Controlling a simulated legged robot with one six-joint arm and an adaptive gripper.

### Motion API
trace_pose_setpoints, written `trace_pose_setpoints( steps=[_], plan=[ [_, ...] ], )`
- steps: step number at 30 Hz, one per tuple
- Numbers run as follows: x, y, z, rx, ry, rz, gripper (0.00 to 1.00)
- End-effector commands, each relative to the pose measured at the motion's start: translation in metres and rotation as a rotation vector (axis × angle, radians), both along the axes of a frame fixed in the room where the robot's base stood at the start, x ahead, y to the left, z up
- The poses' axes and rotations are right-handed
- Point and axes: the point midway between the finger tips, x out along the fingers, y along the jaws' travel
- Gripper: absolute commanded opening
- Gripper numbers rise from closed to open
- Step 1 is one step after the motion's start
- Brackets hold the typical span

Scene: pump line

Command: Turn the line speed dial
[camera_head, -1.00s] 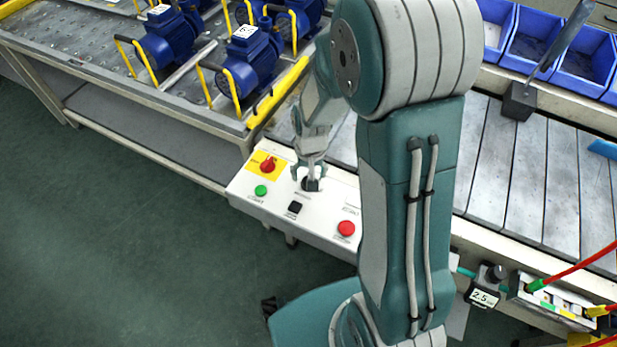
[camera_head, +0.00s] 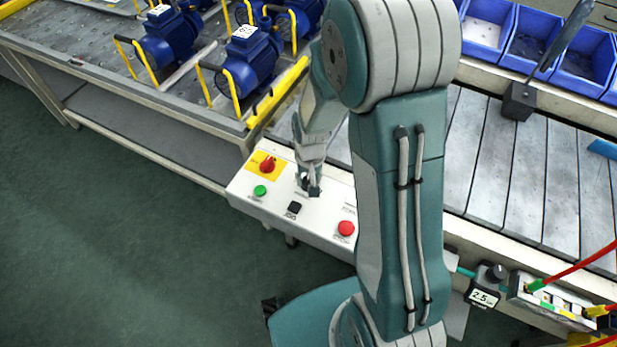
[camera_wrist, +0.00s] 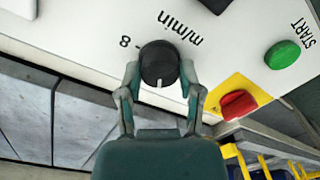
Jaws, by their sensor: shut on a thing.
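The line speed dial (camera_wrist: 159,62) is a round black knob with a white pointer mark, on a white control panel (camera_wrist: 80,40). In the wrist view its pointer faces toward my gripper. My gripper (camera_wrist: 160,80) is shut on the dial, with one finger on each side of it. "m/min" and an "8" are printed beside the dial. In the head view my gripper (camera_head: 308,188) is over the panel and hides most of the dial.
A red rotary switch (camera_head: 268,165) on a yellow plate, a green START button (camera_head: 259,191), a black button (camera_head: 294,207) and a red button (camera_head: 346,228) surround the dial. Blue pumps (camera_head: 245,58) stand on a rack behind. A slatted conveyor (camera_head: 500,170) runs at right.

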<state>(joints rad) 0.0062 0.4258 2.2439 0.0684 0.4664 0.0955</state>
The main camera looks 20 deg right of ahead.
Motion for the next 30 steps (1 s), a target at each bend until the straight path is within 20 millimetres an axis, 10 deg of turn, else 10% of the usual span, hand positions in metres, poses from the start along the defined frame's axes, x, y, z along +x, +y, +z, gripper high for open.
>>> trace_pose_setpoints(
  steps=[12,13,15,30],
  plan=[
    [-0.001,0.0,-0.002,0.001,0.004,0.057,0.0],
    [-0.001,0.0,-0.002,0.001,0.004,0.057,0.61],
    [-0.001,0.0,-0.002,0.001,0.004,0.057,0.82],
    [0.0,0.0,0.009,0.0,-0.001,0.057,0.82]
  ],
)
